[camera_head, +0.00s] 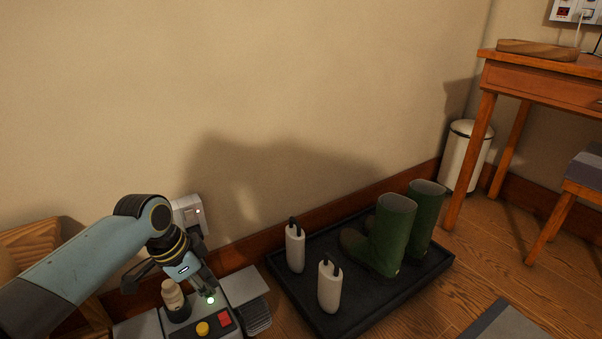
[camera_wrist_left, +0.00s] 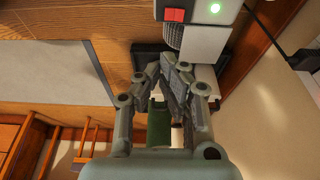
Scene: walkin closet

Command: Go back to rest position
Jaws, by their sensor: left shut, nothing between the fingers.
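My left arm comes in from the left in the head view. Its gripper (camera_head: 207,286) is shut and empty, pointing down over a pale control box (camera_head: 240,287). I cannot tell whether the fingers touch the box. My right gripper is not in view.
A black tray (camera_head: 420,287) on the wood floor holds green boots (camera_head: 390,235) and two white upright devices (camera_head: 329,287). A wall socket (camera_head: 190,215) is behind my arm. A bin (camera_head: 465,157) and a wooden desk (camera_head: 545,85) stand right. The wall above is bare.

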